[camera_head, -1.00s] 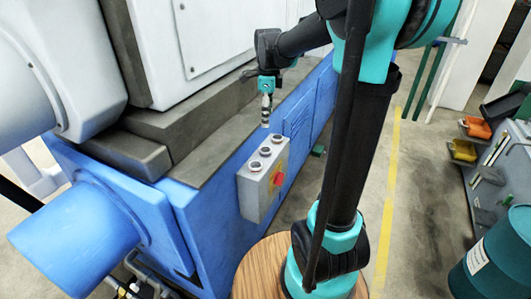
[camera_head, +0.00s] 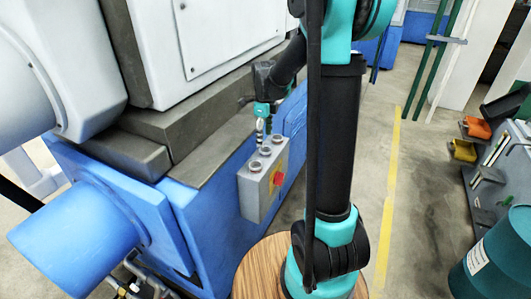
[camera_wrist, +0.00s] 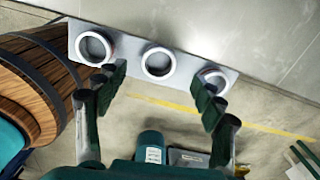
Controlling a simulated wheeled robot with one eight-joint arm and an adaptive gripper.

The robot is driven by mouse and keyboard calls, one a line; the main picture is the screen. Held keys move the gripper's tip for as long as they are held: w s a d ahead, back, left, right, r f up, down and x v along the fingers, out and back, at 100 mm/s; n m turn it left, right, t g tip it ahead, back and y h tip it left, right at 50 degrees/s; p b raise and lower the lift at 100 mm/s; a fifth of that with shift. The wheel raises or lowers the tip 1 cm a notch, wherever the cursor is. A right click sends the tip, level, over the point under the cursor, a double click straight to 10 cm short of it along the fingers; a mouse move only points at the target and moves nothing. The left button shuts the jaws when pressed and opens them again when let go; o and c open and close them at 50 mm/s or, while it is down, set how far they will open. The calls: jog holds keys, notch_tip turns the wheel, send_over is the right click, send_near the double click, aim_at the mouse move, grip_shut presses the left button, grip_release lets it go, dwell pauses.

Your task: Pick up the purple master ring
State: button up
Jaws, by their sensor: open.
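Three round rings with pale rims and dark centres sit in a row on top of a grey box. In the wrist view they are the left ring (camera_wrist: 94,47), the middle ring (camera_wrist: 158,62) and the right ring (camera_wrist: 215,80). No ring shows a clear purple colour, so I cannot tell which is the master ring. The grey box (camera_head: 252,197) is fixed to the side of the blue machine. My gripper (camera_head: 262,137) is above the far part of the box. In the wrist view my gripper (camera_wrist: 160,83) is open and empty, its fingers spread on either side of the middle ring.
The blue machine (camera_head: 205,220) with its grey ledge (camera_head: 215,150) stands beside the box. A red button (camera_head: 278,177) on a yellow plate is on the box's side. A teal drum (camera_head: 500,255) and a tool rack with bins stand at the right. The floor between is clear.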

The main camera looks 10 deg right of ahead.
aim_at(266, 147)
jog(key=shift+s+d+f, duration=0.1)
jog(key=shift+f, duration=1.35)
jog(key=shift+d+f, duration=0.1)
jog(key=shift+f, duration=1.3)
jog(key=c, duration=1.4)
jog(key=shift+r, duration=0.15)
jog(key=shift+c, duration=0.2)
